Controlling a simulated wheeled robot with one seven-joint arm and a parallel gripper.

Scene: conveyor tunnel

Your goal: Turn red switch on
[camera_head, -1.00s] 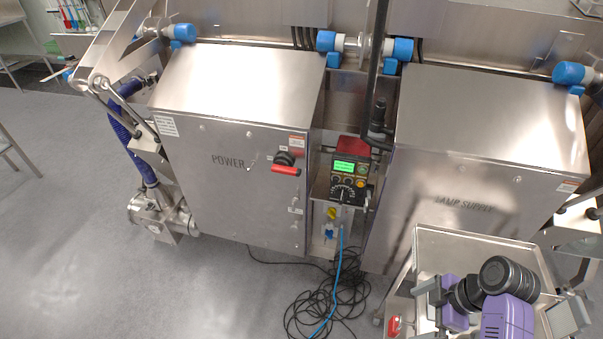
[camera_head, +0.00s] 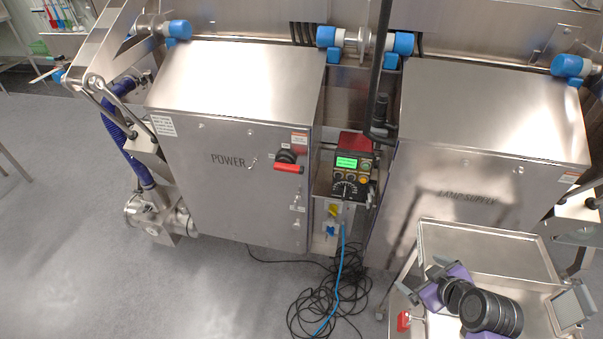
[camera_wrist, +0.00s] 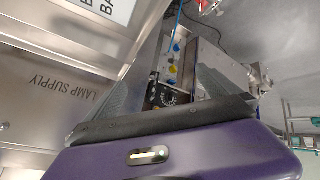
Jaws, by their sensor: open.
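The red switch (camera_head: 288,168) is a red handle on a black round base, on the upper right of the front of the steel POWER box (camera_head: 230,190). Its handle lies nearly level. My gripper (camera_head: 420,278), purple with grey fingers, is at the lower right of the head view, in front of the lamp supply box and well apart from the switch. In the wrist view, my gripper (camera_wrist: 165,97) is open with nothing between its fingers. I cannot make out the red switch in the wrist view.
A control panel (camera_head: 352,175) with a green screen and knobs stands between the POWER box and the lamp supply box (camera_head: 480,165). A black pipe (camera_head: 375,70) comes down above it. Black cables and a blue cable (camera_head: 338,275) lie on the floor below.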

